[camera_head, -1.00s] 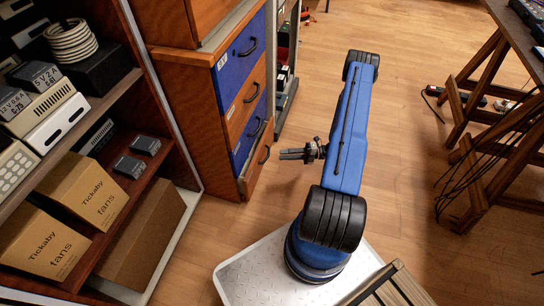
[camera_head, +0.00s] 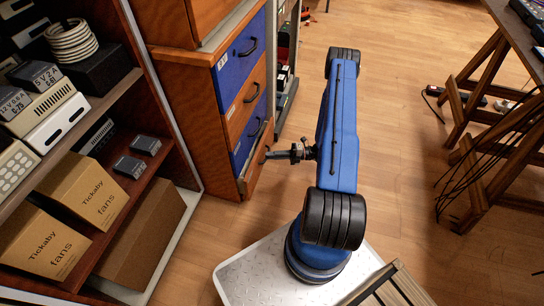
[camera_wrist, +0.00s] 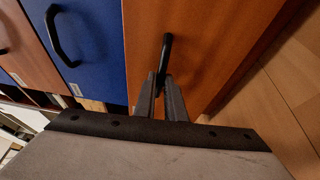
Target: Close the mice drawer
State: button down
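The drawer cabinet (camera_head: 205,110) stands left of my arm, with blue and orange drawer fronts stacked in a column. Its bottom orange drawer (camera_head: 252,176) appears to stand out slightly; I cannot read a mice label on it. My gripper (camera_head: 270,155) is level with this drawer's front, at its handle. In the wrist view, the orange front (camera_wrist: 205,45) fills the middle, and its black handle (camera_wrist: 166,50) sits at and between the tips of my gripper (camera_wrist: 160,82). The fingers are a little apart around the handle's near end; whether they press on it is unclear.
A blue drawer with a black handle (camera_wrist: 55,35) is beside the orange front. A shelf unit with cardboard boxes (camera_head: 90,190) stands at left. A wooden trestle table (camera_head: 490,110) with hanging cables is at right. Wooden floor (camera_head: 410,160) between is clear.

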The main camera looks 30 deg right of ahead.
jog(key=shift+w+a, duration=1.3)
jog(key=shift+w, duration=0.3)
jog(key=c, duration=1.8)
grip_release()
jog(key=shift+w+a, duration=0.1)
jog(key=shift+a, duration=0.05)
jog(key=shift+c, duration=0.2)
jog(key=v, duration=1.7)
jog(key=shift+s, duration=0.2)
